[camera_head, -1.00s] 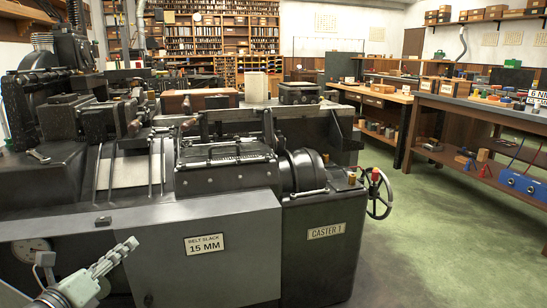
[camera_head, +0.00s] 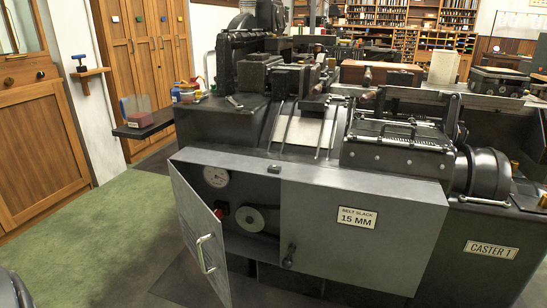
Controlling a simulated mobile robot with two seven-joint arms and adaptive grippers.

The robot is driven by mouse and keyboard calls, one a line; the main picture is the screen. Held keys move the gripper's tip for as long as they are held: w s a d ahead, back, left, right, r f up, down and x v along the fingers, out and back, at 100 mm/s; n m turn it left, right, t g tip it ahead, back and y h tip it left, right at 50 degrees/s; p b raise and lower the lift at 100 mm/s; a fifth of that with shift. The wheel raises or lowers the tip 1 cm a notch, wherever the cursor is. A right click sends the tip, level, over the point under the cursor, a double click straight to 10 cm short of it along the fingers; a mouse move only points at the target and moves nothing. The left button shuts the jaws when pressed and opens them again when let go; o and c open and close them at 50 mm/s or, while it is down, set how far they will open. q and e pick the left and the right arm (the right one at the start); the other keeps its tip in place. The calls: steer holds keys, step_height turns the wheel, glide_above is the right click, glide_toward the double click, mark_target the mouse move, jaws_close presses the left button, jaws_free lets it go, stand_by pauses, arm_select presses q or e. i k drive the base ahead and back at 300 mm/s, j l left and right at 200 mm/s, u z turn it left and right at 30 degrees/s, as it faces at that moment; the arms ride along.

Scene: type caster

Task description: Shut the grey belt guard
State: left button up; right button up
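The grey belt guard (camera_head: 190,222) is a flat metal door at the left end of the caster's front housing. It stands open, swung out toward me from its left edge. Its pale bar handle (camera_head: 205,254) is near the free edge. Inside the opening I see a round dial (camera_head: 216,177), a pulley (camera_head: 250,219) and a red part (camera_head: 219,214). A dark latch-like lever (camera_head: 289,257) is on the fixed front panel (camera_head: 340,250) right of the opening. Neither of my grippers shows now.
The caster (camera_head: 310,120) fills the middle and right. Green floor (camera_head: 110,225) is clear to the left, before wooden cabinets (camera_head: 40,145). A dark shelf (camera_head: 145,127) with small items juts out behind the guard. A dark shape cuts the bottom-left corner.

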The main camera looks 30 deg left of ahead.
mark_target(202, 231)
steer(key=u, duration=1.65)
steer(key=i+j+z, duration=0.1)
steer(key=j+z, duration=0.15)
steer(key=j, duration=0.35)
steer(key=i+j+z, duration=0.1)
steer(key=j+z, duration=0.15)
steer(key=j, duration=0.3)
steer(key=i+l, duration=0.15)
steer(key=l, duration=0.15)
steer(key=i+l, duration=0.15)
steer(key=l, duration=0.1)
